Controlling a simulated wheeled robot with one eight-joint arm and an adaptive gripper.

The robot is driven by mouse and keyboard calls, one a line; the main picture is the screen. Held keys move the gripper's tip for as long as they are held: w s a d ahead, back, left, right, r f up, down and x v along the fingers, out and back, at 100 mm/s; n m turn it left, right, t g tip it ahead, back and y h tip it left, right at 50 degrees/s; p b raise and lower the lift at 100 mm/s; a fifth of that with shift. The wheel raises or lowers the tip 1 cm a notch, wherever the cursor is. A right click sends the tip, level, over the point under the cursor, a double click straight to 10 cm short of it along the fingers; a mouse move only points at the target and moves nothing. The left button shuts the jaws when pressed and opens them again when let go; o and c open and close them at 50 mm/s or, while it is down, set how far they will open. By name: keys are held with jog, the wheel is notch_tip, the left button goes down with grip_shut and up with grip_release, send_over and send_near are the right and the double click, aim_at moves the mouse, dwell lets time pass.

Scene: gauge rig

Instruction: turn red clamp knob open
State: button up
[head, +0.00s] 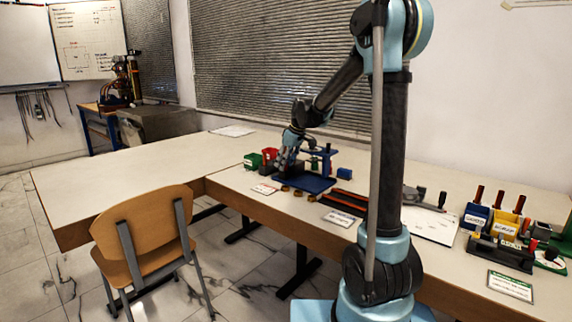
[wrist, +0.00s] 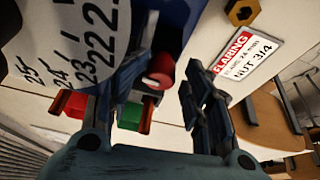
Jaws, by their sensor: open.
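The red clamp knob (wrist: 161,71) is a small round red knob with a pale mark, in the middle of the wrist view. My gripper (wrist: 172,82) is open, with the knob close beside its left finger in that view and the right finger well apart from it. Whether the finger touches the knob I cannot tell. A white dial (wrist: 75,45) with black numbers fills the upper left of the wrist view. In the head view, my gripper (head: 285,165) is low over the blue tray (head: 310,184) and the knob cannot be made out.
Red (head: 269,154) and green (head: 251,160) bins stand left of my gripper. A brass nut (wrist: 241,11) and a white label (wrist: 243,55) lie nearby. Tools and bins, including a yellow bin (head: 504,226), crowd the bench's right. The left table (head: 120,180) is clear.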

jog(key=v, duration=0.8)
dwell(0.4)
jog(key=s+a+r+m+t+h, duration=0.25)
jog(key=s+r+m, duration=0.25)
jog(key=r+m, duration=0.45)
jog(key=shift+m+g+h, duration=0.35)
jog(key=shift+m+g, duration=0.1)
jog(key=x, duration=1.8)
jog(key=c, duration=1.1)
